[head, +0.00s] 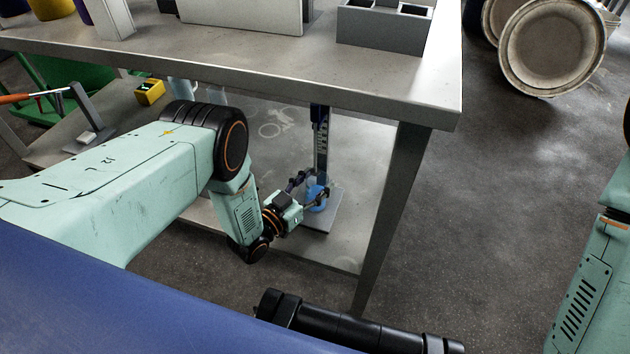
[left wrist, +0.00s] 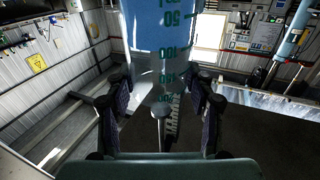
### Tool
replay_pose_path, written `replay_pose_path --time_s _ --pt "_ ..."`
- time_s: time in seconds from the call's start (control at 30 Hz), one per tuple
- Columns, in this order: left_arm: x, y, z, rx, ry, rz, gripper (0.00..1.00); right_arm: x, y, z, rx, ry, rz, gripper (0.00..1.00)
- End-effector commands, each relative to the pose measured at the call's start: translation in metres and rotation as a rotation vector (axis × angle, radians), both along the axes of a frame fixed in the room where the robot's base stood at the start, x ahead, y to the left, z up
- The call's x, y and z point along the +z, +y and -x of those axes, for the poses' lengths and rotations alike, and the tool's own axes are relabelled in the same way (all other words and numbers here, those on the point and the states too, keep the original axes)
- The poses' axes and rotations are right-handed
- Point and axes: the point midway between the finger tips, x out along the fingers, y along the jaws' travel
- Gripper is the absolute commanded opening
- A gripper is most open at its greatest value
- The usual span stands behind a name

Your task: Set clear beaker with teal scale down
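The clear beaker with teal scale (head: 316,196) holds blue liquid and is at the foot of the disperser column (head: 321,145), over its grey base plate (head: 322,222). I cannot tell whether its bottom touches the plate. My left gripper (head: 308,194) has its fingers on both sides of the beaker and looks shut on it. In the left wrist view the beaker (left wrist: 163,45) fills the top middle, its teal numbers showing between the two dark fingers (left wrist: 162,108). My right gripper is out of view.
A metal workbench (head: 270,62) overhangs the lower shelf (head: 362,165), with a bench leg (head: 392,205) just right of the column. A yellow box (head: 150,93) sits on the shelf's left. Open floor lies to the right, with a round drum (head: 552,45) behind.

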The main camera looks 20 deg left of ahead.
Motion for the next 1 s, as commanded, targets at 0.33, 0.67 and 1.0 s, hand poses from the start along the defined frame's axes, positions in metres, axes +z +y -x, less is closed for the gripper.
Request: replay_pose_path --time_s 0.33,0.67,1.0 --pt "-0.007 -0.002 0.003 -0.003 0.013 -0.006 0.72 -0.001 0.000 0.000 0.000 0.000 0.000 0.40" --pt "0.006 -0.001 0.005 -0.003 0.015 -0.006 0.72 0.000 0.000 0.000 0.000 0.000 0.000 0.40" --pt "0.010 0.030 0.071 0.000 0.012 -0.003 0.72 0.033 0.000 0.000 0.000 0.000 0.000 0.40"
